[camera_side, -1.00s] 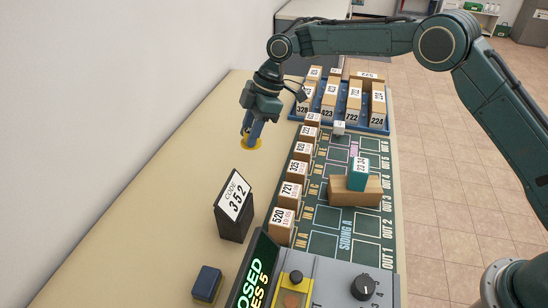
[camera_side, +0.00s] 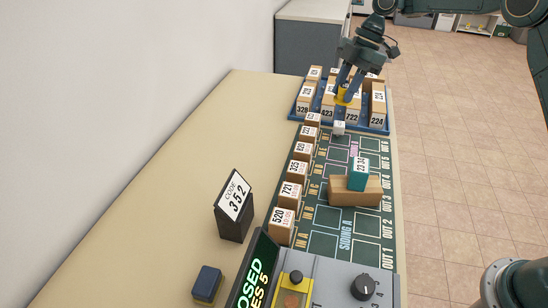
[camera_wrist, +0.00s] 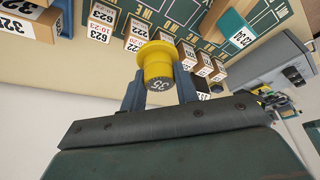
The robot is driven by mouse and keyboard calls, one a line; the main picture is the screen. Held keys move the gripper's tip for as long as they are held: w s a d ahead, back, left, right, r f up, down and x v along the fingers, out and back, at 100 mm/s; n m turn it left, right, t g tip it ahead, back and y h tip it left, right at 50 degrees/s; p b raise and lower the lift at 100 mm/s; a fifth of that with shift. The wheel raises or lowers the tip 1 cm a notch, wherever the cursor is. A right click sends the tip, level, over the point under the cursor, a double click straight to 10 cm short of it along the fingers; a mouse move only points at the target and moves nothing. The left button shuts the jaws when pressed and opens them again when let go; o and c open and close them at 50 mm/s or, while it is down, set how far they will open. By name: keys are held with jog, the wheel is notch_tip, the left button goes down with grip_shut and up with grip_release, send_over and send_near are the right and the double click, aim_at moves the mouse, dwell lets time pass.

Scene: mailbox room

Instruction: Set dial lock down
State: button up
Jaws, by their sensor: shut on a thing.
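The dial lock (camera_side: 342,92) is a yellow flanged piece with a grey numbered dial. My gripper (camera_side: 345,90) is shut on it, above the blue tray of parcel boxes at the far end of the table. In the wrist view the dial lock (camera_wrist: 157,62) sits between the two blue-grey fingers, with "35" readable on its dial. It appears held clear of the boxes, but its exact height above them cannot be told.
The blue tray (camera_side: 383,130) holds several tan numbered boxes. A row of small boxes (camera_side: 282,226) lines the green board (camera_side: 322,245). A teal block (camera_side: 359,172) stands by a wooden block (camera_side: 345,197). A dark code stand (camera_side: 234,225) stands left; the tan table (camera_side: 190,165) behind it is clear.

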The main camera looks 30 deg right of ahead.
jog(key=s+d+r, duration=0.3)
jog(key=s+d, duration=0.2)
jog(key=d, duration=0.4)
jog(key=shift+s, duration=0.2)
notch_tip(320, 180, down, 16)
jog(key=shift+r, duration=0.15)
dwell(0.3)
jog(key=shift+f, duration=2.1)
jog(key=shift+f, duration=0.1)
jog(key=o, duration=1)
